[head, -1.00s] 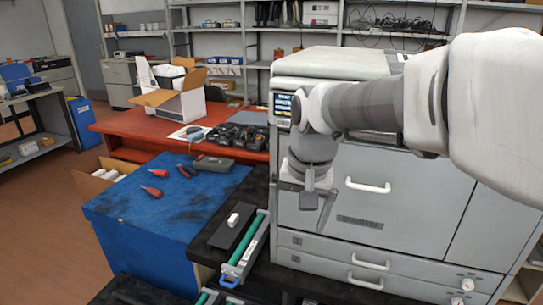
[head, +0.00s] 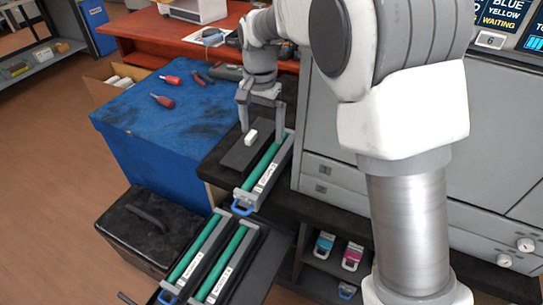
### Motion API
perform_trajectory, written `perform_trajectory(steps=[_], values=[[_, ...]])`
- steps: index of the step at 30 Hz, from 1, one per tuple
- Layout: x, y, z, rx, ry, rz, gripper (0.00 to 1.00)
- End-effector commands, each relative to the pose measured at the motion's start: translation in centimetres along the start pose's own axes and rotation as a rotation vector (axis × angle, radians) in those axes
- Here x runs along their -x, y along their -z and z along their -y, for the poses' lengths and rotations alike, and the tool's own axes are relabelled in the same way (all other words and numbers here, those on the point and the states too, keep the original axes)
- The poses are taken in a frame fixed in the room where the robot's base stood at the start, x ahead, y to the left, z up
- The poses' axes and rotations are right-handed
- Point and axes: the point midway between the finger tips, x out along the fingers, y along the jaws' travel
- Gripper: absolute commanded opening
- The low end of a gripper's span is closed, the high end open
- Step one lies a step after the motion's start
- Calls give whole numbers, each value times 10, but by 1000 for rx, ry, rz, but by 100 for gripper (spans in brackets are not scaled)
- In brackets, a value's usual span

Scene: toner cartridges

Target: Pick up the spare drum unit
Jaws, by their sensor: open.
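Three long drum units with green rollers, grey frames, white labels and blue handles show in the head view. One drum unit (head: 264,176) lies alone on the black surface beside the printer. Two more, a left one (head: 192,257) and a right one (head: 228,265), lie side by side lower down at the front. I cannot read the labels well enough to tell which is the spare. My gripper (head: 263,121) points down, open and empty, over the far end of the lone drum unit and a small white block (head: 252,137). I cannot tell whether a finger touches anything.
The white block sits on a dark flat pad (head: 240,156) left of the lone drum unit. The grey printer (head: 330,185) rises close on the right. A blue-topped bench (head: 150,130) with red-handled tools stands left. A black case (head: 150,228) and cartridges (head: 352,256) are lower.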

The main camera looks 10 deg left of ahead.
Motion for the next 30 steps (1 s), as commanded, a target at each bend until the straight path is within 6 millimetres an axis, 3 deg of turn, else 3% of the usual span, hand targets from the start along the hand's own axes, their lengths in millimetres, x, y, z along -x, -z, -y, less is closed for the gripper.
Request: perform_trajectory(steps=[5,21,30], values=[[-10,0,1,-1,-4,3,100],[-115,0,1,0,-4,3,100],[-133,1,2,0,-3,2,100]])
